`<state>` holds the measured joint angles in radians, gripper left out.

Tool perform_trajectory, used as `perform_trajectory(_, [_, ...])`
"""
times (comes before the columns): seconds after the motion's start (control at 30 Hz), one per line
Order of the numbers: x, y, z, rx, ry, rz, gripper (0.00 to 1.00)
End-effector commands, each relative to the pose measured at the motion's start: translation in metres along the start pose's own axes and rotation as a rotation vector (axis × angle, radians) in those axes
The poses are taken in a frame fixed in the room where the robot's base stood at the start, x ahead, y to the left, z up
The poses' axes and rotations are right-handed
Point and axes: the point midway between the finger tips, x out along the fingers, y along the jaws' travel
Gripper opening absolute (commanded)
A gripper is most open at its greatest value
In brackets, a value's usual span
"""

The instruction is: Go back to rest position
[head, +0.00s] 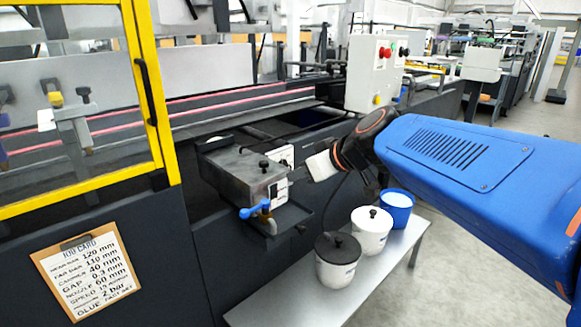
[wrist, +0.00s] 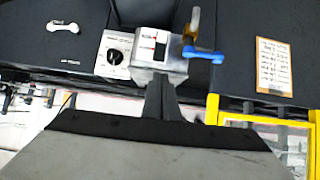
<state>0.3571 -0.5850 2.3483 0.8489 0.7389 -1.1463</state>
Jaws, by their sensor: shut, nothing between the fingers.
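My gripper (head: 305,172) is at the end of my blue arm, in the middle of the head view, beside the grey metal glue unit (head: 245,168). Its fingers point left toward the unit's dial side. In the wrist view my gripper (wrist: 161,100) is shut and empty, its dark fingers together in front of the unit (wrist: 150,67). I cannot tell whether the fingertips touch it. A blue-handled valve (head: 256,210) sits on the front of the unit; it also shows in the wrist view (wrist: 203,55).
A low bench (head: 285,300) holds a black-lidded pot (head: 337,265), a white-lidded pot (head: 371,234) and a blue bucket (head: 397,210) below my arm. A yellow-framed guard (head: 150,95) stands left, with a job card (head: 85,275) beneath. A control box (head: 375,72) stands behind. Open floor lies right.

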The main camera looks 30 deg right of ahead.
Motion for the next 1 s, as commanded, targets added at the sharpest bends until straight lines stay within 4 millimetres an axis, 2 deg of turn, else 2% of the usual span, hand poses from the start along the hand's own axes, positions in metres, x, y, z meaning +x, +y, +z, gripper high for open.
perform_trajectory(0.3, [-0.002, -0.002, 0.005, 0.002, -0.003, -0.002, 0.0])
perform_trajectory(0.43, [-0.002, -0.016, 0.021, 0.021, -0.049, -0.022, 0.0])
perform_trajectory(0.57, [-0.004, -0.042, 0.058, 0.068, -0.157, -0.043, 0.0])
perform_trajectory(0.7, [-0.013, -0.065, 0.109, 0.128, -0.299, -0.026, 0.0])
perform_trajectory(0.9, [-0.03, -0.074, 0.171, 0.203, -0.459, 0.07, 0.0])
perform_trajectory(1.0, [-0.037, -0.072, 0.191, 0.23, -0.503, 0.125, 0.0])
